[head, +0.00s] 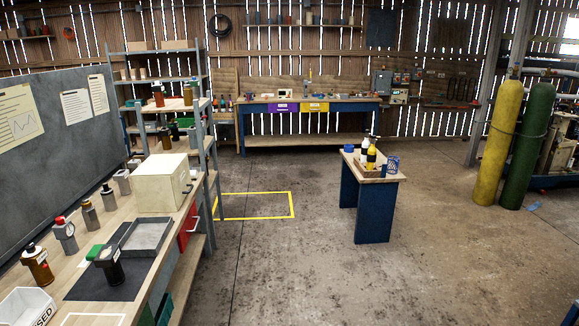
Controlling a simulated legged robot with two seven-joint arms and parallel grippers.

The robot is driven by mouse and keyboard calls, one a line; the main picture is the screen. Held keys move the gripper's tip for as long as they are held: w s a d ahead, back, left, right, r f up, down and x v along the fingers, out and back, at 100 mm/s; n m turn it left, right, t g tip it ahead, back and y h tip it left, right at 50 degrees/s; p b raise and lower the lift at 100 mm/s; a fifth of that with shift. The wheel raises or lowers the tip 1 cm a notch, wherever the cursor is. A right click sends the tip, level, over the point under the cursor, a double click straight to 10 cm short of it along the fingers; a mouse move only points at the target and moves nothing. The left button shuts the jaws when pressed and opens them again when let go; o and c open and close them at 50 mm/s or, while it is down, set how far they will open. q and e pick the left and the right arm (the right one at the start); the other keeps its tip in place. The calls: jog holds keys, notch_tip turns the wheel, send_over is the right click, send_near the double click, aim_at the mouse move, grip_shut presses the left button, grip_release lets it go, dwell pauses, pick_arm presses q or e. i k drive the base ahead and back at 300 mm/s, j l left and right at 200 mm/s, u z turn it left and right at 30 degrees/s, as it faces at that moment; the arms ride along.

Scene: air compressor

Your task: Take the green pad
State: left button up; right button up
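I cannot make out a green pad for certain. The bottle stands on a black mat (88,287), beside a shallow grey tray (146,234). A white bin (27,306) with lettering ending in "SED" stands at the bench's near left corner. Neither of my grippers is in view.
A cream box (162,183) and several bottles stand on the left bench; a shelf rack (200,130) rises behind. A small blue table (373,217) stands on the right of open floor. Yellow (497,140) and green (529,147) cylinders stand far right.

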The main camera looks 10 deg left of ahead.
aim_at(90, 256)
jog(key=i+j+u, duration=0.15)
jog(key=i+u, duration=0.25)
jog(key=i, duration=0.65)
jog(key=i+l+u, duration=0.15)
jog(key=i+u, duration=0.2)
jog(key=i, duration=0.65)
jog(key=i+u, duration=0.4)
jog(key=i+l+u, duration=0.25)
jog(key=i+u, duration=0.15)
jog(key=i+j+u, duration=0.1)
jog(key=u, duration=0.4)
jog(key=i+u, duration=0.25)
jog(key=u, duration=0.25)
jog(key=i+l+u, duration=0.1)
jog(key=u, duration=0.4)
jog(key=i+l+u, duration=0.2)
jog(key=u, duration=0.3)
jog(key=i+l+u, duration=0.2)
jog(key=u, duration=0.3)
